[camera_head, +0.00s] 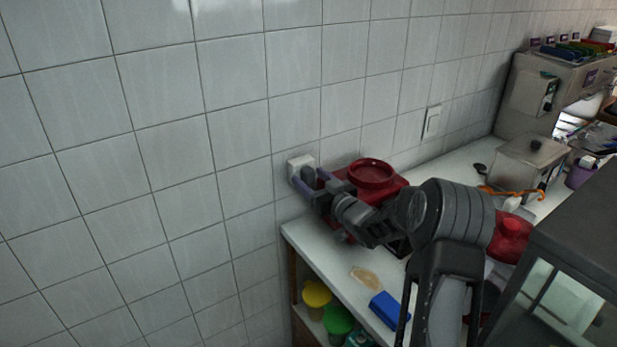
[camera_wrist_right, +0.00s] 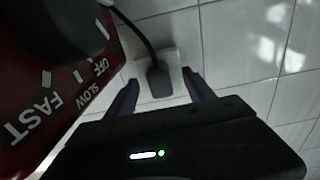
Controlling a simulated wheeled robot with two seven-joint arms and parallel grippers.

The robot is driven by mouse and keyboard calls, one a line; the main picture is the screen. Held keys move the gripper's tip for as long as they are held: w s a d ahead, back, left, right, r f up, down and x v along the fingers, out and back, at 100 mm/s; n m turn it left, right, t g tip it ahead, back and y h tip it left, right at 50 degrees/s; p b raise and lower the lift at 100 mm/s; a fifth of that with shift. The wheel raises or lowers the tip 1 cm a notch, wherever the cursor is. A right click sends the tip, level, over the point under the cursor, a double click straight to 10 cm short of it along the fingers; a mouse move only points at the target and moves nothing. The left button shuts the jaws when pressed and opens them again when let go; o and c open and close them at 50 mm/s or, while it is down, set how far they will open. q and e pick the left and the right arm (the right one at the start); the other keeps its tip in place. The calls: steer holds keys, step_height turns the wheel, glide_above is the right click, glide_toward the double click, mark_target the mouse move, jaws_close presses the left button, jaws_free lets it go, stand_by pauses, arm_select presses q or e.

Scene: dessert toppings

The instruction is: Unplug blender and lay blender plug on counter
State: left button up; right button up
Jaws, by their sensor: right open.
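The dark blender plug (camera_wrist_right: 158,80) sits in the white wall outlet (camera_wrist_right: 172,58), with its black cord (camera_wrist_right: 138,28) running up and left in the right wrist view. The outlet also shows in the head view (camera_head: 300,164). My right gripper (camera_head: 305,180) is open at the outlet, its fingers (camera_wrist_right: 163,88) on either side of the plug, with visible gaps to it. The red blender base (camera_wrist_right: 45,85), with a dark dial and FAST, SLOW and OFF markings, is at the left of the wrist view. It is partly hidden behind my right arm in the head view (camera_head: 372,172).
The white counter (camera_head: 335,262) holds a blue block (camera_head: 388,308) and a tan item (camera_head: 366,278) near its front edge. Yellow (camera_head: 317,293) and green (camera_head: 338,319) lidded containers stand on the shelf below. A metal box (camera_head: 528,160) stands farther right. The tiled wall borders the counter.

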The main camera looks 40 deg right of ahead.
steer(key=shift+b, duration=0.7)
stand_by(0.6)
jaws_close()
stand_by(0.7)
steer(key=shift+s, duration=0.1)
stand_by(0.8)
steer(key=shift+s, duration=2.95)
